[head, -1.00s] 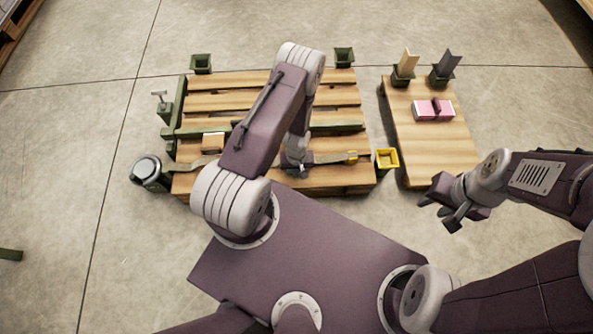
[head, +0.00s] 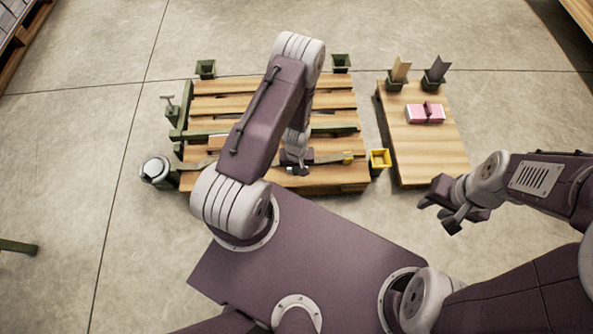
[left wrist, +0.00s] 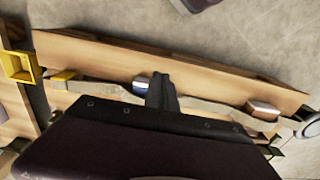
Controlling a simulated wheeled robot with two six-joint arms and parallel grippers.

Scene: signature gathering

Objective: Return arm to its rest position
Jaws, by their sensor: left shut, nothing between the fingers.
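My left arm reaches over the slatted wooden pallet (head: 265,84). Its gripper (head: 297,168) is small in the head view, near the pallet's front edge. In the left wrist view the dark fingers (left wrist: 162,90) are together with nothing between them, above or beside the pale strap-like strip (left wrist: 205,106); I cannot tell whether they touch it. My right gripper (head: 447,206) hangs over bare floor to the right, its fingers apart and empty.
A yellow square bin (head: 380,160) stands between the pallet and a smaller wooden platform (head: 425,150) with a pink block (head: 425,113). A round grey-topped canister (head: 157,170) stands at the pallet's left.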

